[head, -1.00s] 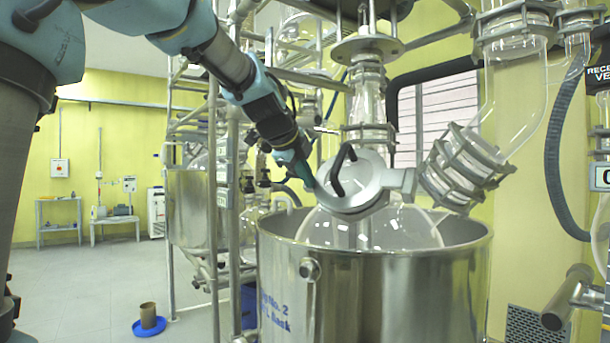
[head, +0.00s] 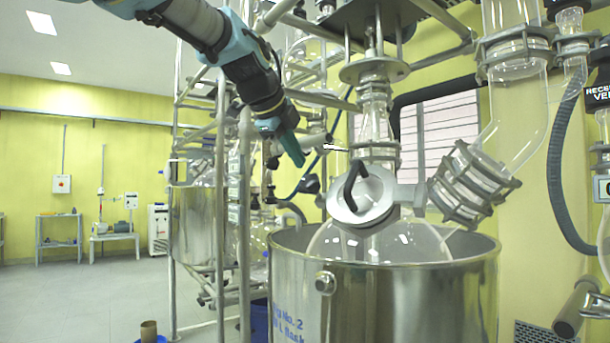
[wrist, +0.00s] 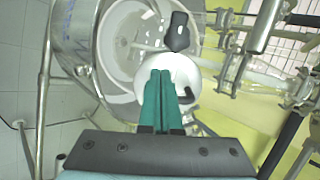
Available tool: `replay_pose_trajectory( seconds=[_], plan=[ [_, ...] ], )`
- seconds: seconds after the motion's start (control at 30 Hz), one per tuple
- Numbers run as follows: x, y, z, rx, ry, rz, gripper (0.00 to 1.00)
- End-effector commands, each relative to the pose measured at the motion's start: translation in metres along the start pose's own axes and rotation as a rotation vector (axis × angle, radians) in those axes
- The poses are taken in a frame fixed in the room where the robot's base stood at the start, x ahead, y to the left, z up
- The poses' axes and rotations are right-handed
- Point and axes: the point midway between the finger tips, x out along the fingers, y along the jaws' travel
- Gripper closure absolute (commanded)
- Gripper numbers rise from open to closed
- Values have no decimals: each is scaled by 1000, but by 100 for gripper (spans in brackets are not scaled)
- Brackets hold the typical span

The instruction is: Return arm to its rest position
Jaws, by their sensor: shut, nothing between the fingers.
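My gripper (head: 294,152) hangs at the end of my arm, up and left of the round metal lid (head: 376,203) with its black handle (head: 355,183). Its green fingers are together and hold nothing; a gap shows between them and the lid in the head view. The lid sits on the neck of the glass reactor flask (head: 335,242), which stands in a steel vessel (head: 400,300). In the wrist view the closed fingers (wrist: 160,80) point over the pale flask and the steel vessel (wrist: 85,60), with a black handle (wrist: 177,32) beyond the tips.
A metal pipe frame (head: 245,220) stands left of the vessel, close behind my arm. A clamped glass side pipe (head: 470,180) and a dark hose (head: 560,160) are at the right.

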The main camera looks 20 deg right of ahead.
Motion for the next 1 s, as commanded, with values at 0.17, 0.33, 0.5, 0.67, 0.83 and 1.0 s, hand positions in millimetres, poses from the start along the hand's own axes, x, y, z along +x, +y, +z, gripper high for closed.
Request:
replay_pose_trajectory(
  seconds=[0.17, 0.33, 0.5, 0.67, 0.83, 1.0],
  plan=[
    [-13, 0, 1, 0, 0, 0, 100],
    [-13, 2, 2, -6, -2, 4, 100],
    [9, 37, 26, -175, -45, 65, 100],
    [46, 126, 74, -575, -165, 178, 100],
    [67, 243, 114, -1059, -342, 270, 100],
    [65, 366, 130, -1542, -559, 319, 100]
  ],
)
